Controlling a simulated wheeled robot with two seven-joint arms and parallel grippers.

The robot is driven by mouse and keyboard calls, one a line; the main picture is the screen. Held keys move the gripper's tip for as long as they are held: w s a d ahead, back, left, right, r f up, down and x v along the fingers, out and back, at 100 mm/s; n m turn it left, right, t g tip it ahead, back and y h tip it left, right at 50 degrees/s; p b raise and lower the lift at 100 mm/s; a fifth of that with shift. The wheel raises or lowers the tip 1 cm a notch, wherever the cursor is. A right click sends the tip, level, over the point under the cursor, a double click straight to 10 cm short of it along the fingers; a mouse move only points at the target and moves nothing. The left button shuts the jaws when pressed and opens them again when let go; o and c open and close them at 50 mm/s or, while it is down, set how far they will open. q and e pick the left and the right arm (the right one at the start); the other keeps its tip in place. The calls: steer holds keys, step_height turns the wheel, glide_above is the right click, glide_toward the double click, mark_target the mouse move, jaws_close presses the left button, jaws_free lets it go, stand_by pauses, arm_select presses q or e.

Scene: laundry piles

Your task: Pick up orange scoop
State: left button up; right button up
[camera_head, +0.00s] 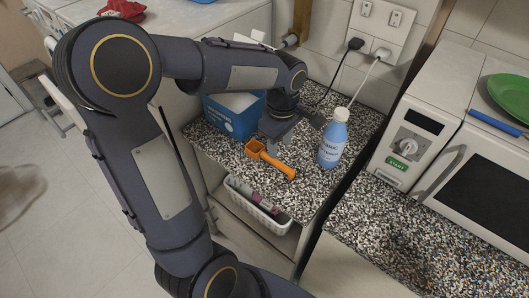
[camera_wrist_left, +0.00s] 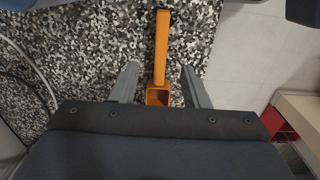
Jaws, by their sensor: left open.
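The orange scoop (camera_head: 270,158) lies on the speckled counter (camera_head: 220,150) near its front edge in the head view. Its square cup is at the left end and its handle points right. My left gripper (camera_head: 284,128) is just behind and above the scoop. In the left wrist view, the scoop (camera_wrist_left: 161,48) lies between the two open fingers of my left gripper (camera_wrist_left: 158,82), with clear space on both sides. The lower part of its cup is hidden behind the gripper body. My right gripper is not in view.
A blue bottle (camera_head: 333,138) stands to the right of the scoop. A blue box (camera_head: 232,117) stands behind it at left. A white basket (camera_head: 257,205) sits on the shelf below. A microwave (camera_head: 478,165) with a green plate (camera_head: 511,95) on top is at right.

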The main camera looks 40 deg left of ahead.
mark_target(277, 161)
arm_select(q)
steer(key=shift+w+a+f, duration=0.1)
steer(key=shift+f, duration=0.35)
step_height(277, 161, down, 7)
steer(key=shift+a+f+p, duration=0.1)
steer(key=shift+a+p, duration=0.05)
steer(key=shift+p, duration=0.3)
jaws_close()
